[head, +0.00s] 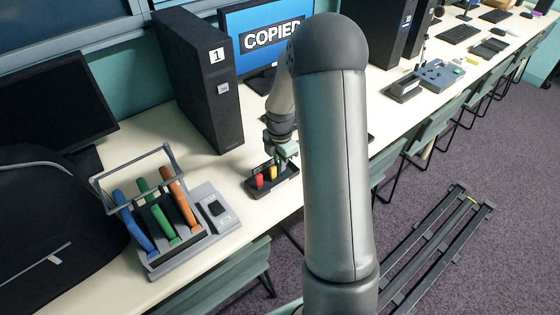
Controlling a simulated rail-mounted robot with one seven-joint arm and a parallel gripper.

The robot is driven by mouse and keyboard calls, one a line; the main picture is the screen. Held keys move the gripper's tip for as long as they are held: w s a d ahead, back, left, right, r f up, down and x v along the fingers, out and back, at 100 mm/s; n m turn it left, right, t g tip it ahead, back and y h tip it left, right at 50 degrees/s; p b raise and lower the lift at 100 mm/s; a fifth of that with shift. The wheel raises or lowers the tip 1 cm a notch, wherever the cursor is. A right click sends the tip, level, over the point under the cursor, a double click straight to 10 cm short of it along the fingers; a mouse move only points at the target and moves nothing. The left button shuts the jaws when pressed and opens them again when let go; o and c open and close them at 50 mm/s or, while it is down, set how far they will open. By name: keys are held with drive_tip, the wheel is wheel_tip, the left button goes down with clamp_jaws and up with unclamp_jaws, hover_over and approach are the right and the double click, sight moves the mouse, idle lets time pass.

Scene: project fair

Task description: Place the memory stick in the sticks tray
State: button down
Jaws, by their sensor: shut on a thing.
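My gripper (283,153) is over the long table, in front of the black computer tower, and points down. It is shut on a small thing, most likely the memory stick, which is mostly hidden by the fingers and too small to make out. Right below is a small dark tray (262,193), which looks like the sticks tray. A red stick (259,181) and a yellow stick (273,173) stand upright in it. I cannot tell whether the held thing touches the tray.
A black tower marked 1 (197,85) stands behind the tray, beside a monitor (262,40) reading COPIED. At left is a grey rack (160,262) with blue, green and orange handles and a frame above. My arm hides the table's middle.

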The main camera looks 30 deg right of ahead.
drive_tip(key=shift+f, duration=0.1)
drive_tip(key=c, duration=1.5)
unclamp_jaws()
drive_tip(key=shift+o, duration=0.2)
wheel_tip(320, 180, up, 12)
drive_tip(key=s+a+r+m+p, duration=0.1)
drive_tip(key=s+a+r+m, duration=0.1)
drive_tip(key=s+a+m, duration=0.2)
drive_tip(key=s+a+r+m, duration=0.2)
drive_tip(key=s+a+m, duration=0.3)
drive_tip(key=s+m, duration=0.3)
drive_tip(key=s+a+r+m+p, duration=0.1)
drive_tip(key=s+a+r+m, duration=0.1)
drive_tip(key=s+a+m, duration=0.2)
drive_tip(key=s+m, duration=0.3)
drive_tip(key=s, duration=0.5)
drive_tip(key=shift+a+r+p, duration=0.25)
drive_tip(key=shift+a+p, duration=0.05)
